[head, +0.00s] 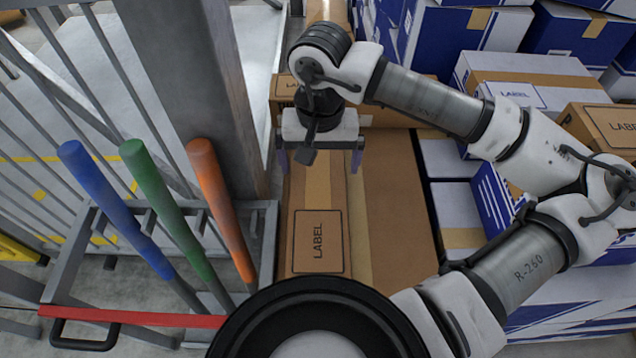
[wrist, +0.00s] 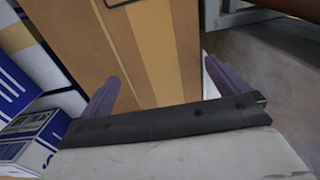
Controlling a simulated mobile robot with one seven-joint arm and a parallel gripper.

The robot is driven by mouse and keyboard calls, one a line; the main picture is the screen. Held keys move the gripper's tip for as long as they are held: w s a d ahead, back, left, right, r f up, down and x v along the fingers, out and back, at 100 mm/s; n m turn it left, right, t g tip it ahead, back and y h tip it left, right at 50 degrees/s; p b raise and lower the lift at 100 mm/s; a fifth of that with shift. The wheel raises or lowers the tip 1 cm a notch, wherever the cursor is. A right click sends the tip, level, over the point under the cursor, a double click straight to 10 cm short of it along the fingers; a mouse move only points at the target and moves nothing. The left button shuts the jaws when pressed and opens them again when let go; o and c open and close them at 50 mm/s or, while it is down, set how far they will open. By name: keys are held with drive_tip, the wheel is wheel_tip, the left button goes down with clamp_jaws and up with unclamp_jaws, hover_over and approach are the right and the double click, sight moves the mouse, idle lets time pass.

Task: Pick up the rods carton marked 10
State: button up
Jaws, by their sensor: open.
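No marking "10" is readable on any carton, so I cannot tell which is the rods carton. My gripper (head: 320,166) is open and points down over a long brown carton (head: 303,205) marked "LABEL" in the head view. In the wrist view, my gripper's (wrist: 161,72) two purple fingers stand apart in front of a brown taped carton face (wrist: 80,40). Nothing is held between them, and I cannot tell whether they touch the carton. Another brown carton (head: 284,88) with a label stands behind my gripper.
A brown surface (head: 395,205) lies right of the long carton. Blue and white cartons (head: 455,205) are stacked at right, with a brown one (head: 605,125) on top. At left, a grey post (head: 190,90) and a rack with blue (head: 110,205), green (head: 160,195) and orange (head: 215,200) bats stand close.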

sight(318, 173)
drive_tip(key=shift+a+f+p, duration=0.15)
drive_tip(key=shift+f+p, duration=0.35)
drive_tip(key=shift+f, duration=2.5)
drive_tip(key=c, duration=1.4)
drive_tip(key=shift+r, duration=0.15)
